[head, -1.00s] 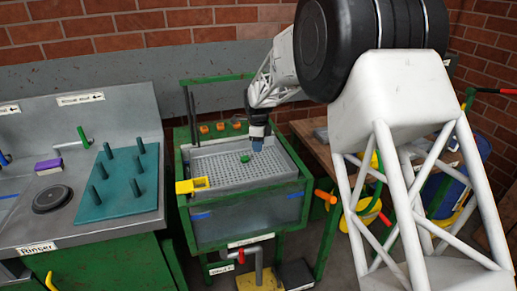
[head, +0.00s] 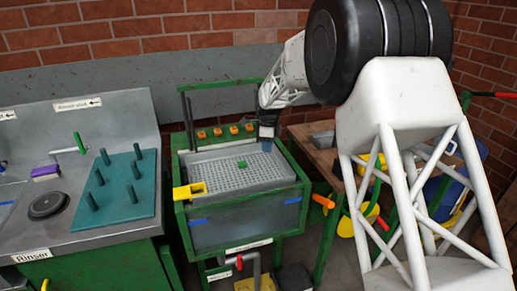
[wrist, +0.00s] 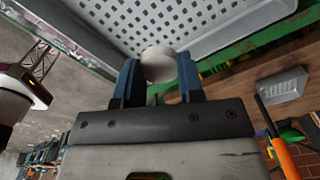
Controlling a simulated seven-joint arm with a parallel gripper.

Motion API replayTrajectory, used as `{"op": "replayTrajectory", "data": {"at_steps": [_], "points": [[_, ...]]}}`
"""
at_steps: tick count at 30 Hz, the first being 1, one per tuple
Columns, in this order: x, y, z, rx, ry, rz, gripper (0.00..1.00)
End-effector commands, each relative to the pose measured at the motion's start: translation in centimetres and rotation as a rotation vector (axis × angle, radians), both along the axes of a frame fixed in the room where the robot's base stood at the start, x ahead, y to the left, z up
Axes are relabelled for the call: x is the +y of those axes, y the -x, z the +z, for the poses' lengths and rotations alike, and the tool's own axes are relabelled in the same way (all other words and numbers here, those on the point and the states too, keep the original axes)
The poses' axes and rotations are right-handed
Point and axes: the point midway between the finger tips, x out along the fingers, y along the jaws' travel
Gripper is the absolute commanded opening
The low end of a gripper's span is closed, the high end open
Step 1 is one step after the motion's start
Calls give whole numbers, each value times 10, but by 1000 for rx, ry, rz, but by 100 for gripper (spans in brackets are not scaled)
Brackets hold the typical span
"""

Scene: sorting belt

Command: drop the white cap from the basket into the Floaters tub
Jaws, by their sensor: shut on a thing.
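My gripper (head: 266,146) is above the back right corner of the grey perforated basket (head: 215,182). In the wrist view, the two blue fingers of my gripper (wrist: 159,82) are shut on a round white cap (wrist: 158,62). The cap is at the fingertips, with the perforated basket (wrist: 215,30) beyond it. In the head view the cap cannot be made out. No label that reads Floaters is legible, so I cannot tell which container is that tub.
A small green piece (head: 242,164) lies in the basket. A yellow bracket (head: 188,190) sits at its front left corner. A wooden table (head: 312,150) with a grey tray (head: 323,139) is to the right.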

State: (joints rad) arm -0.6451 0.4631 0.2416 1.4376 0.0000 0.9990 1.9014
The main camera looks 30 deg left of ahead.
Motion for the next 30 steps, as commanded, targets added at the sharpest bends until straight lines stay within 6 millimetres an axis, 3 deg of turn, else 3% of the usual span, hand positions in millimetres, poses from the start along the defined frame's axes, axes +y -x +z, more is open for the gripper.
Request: {"op": "replayTrajectory", "data": {"at_steps": [14,30], "points": [[-109,-111,21,1,0,-5,14],[-261,-215,47,0,0,-5,14]]}}
